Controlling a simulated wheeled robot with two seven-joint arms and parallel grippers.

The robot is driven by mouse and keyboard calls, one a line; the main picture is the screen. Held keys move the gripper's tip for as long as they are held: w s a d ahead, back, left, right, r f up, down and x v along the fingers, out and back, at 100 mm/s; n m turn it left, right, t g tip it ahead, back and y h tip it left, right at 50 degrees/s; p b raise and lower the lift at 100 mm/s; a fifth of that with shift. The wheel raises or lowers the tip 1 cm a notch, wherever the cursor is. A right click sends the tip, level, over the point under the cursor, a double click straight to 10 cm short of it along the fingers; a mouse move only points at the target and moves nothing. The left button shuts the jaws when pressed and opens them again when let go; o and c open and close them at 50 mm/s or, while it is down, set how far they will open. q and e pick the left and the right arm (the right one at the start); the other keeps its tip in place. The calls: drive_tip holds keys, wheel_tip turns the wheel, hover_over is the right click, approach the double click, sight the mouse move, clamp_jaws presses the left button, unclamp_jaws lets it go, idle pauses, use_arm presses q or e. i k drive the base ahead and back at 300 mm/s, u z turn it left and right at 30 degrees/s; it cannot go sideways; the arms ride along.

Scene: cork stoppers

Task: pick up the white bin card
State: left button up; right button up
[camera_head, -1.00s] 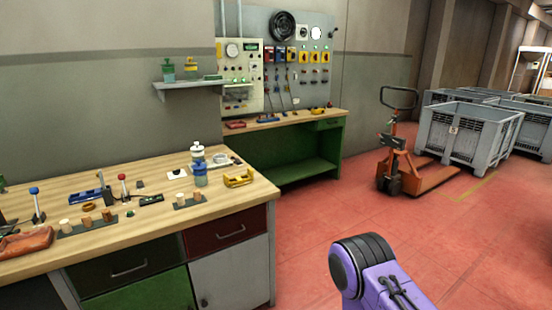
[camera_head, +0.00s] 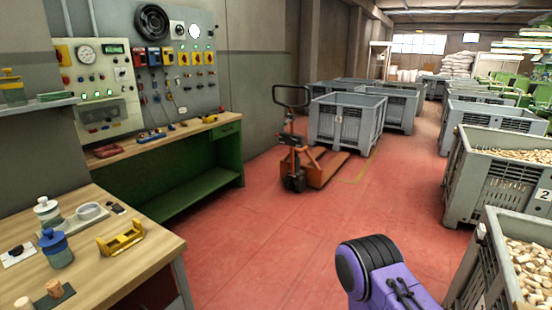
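A small white card (camera_head: 18,253) lies flat on the wooden workbench (camera_head: 150,258) at the left edge of the view, with a small dark object on it. Another white card (camera_head: 543,194), marked "2", is on the front of a grey bin (camera_head: 470,190) of corks at the right. I cannot tell which of them is the white bin card. Neither of my grippers is in view. Only a purple and black part of my own arm shows at the bottom right.
A blue-capped jar (camera_head: 57,250), a white-capped jar (camera_head: 47,212), a yellow holder (camera_head: 122,240) and corks (camera_head: 54,288) stand on the workbench. An orange pallet truck (camera_head: 300,165) stands on the red floor (camera_head: 250,230), which is mostly clear in the middle.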

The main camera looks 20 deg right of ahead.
sight(481, 231)
drive_tip(key=z, duration=0.95)
drive_tip(key=i, duration=0.85)
drive_tip(key=z, duration=0.85)
